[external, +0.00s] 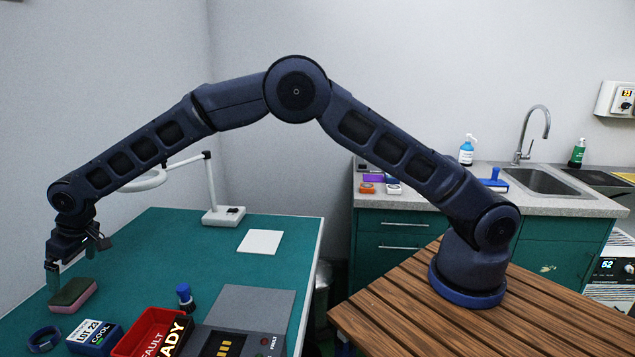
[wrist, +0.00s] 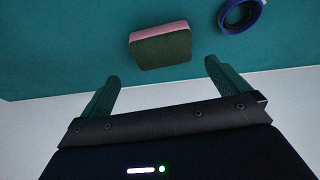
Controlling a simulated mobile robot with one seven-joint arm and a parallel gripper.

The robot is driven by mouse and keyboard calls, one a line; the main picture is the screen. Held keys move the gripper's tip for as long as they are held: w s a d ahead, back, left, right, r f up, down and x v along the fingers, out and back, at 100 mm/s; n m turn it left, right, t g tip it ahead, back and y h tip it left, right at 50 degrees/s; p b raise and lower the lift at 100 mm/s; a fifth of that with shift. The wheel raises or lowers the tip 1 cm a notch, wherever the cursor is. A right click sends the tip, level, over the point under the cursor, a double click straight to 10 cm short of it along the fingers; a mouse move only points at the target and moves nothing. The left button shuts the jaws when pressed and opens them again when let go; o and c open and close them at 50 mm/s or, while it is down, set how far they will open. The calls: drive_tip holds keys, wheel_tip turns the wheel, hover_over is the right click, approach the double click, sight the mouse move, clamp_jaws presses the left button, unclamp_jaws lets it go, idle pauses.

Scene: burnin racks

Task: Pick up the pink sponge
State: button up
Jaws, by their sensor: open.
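The pink sponge (external: 76,302) lies on the green table at the far left, with a dark green layer on one face. It also shows in the wrist view (wrist: 158,31), pink along its far edge and dark green on the near face. My gripper (external: 52,279) is just above the sponge in the external view. In the wrist view my gripper (wrist: 163,75) has its two fingers spread wide, with nothing between them. The sponge lies beyond the fingertips, apart from them.
A blue ring (external: 45,339) lies near the sponge; it also shows in the wrist view (wrist: 241,15). A blue LOT 23 box (external: 94,338), a red bin (external: 141,334) and a grey device (external: 243,307) stand to the right. A magnifier lamp (external: 222,214) stands behind on the green table (external: 180,250).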

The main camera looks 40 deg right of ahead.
sight(71, 290)
drive_tip(key=shift+x, duration=3.4)
drive_tip(key=shift+s+a+r, duration=0.1)
drive_tip(key=shift+s, duration=0.05)
drive_tip(key=shift+c, duration=0.2)
drive_tip(key=c, duration=0.8)
